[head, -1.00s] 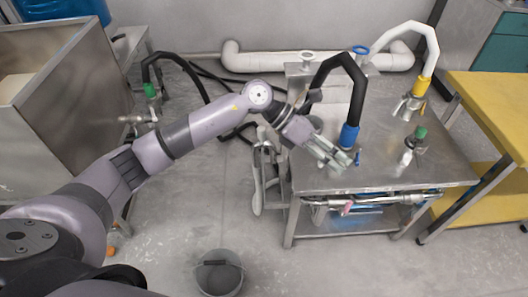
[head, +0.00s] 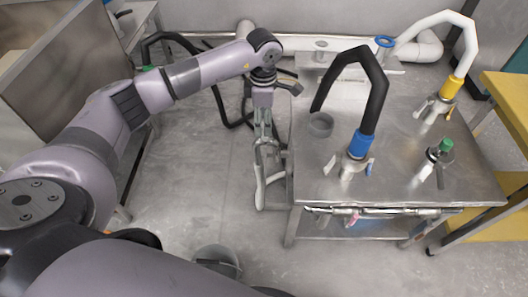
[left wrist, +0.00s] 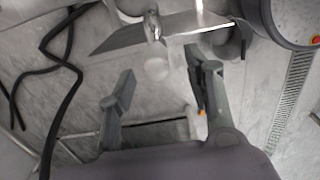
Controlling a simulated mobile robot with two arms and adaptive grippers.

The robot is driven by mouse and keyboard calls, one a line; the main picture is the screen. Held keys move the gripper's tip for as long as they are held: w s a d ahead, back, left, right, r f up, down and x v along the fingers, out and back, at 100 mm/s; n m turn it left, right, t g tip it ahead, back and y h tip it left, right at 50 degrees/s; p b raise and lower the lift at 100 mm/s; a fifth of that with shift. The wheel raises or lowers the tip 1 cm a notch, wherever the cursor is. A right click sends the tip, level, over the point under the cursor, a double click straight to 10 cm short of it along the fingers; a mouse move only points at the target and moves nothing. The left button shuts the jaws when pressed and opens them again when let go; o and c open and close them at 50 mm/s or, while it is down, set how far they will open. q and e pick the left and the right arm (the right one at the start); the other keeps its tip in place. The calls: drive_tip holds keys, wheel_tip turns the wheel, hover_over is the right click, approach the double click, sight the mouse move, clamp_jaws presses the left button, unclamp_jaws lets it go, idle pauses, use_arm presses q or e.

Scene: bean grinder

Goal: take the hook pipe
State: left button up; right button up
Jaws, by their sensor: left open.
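The right gripper does not show.
The steel table (head: 320,185) carries a black hose (head: 376,85) with a blue collar, a white hose (head: 440,20) with a yellow collar, and a green-capped fitting (head: 437,155). Open floor lies left of the table.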

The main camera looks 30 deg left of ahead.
use_arm(q)
wheel_tip(320, 180, down, 2)
drive_tip(key=shift+f, duration=0.45)
wheel_tip(320, 180, down, 4)
drive_tip(key=shift+w+f+b, duration=0.15)
drive_tip(key=shift+f+b, duration=0.1)
drive_tip(key=shift+b, duration=0.1)
drive_tip(key=shift+f, duration=0.15)
drive_tip(key=c, duration=0.5)
clamp_jaws()
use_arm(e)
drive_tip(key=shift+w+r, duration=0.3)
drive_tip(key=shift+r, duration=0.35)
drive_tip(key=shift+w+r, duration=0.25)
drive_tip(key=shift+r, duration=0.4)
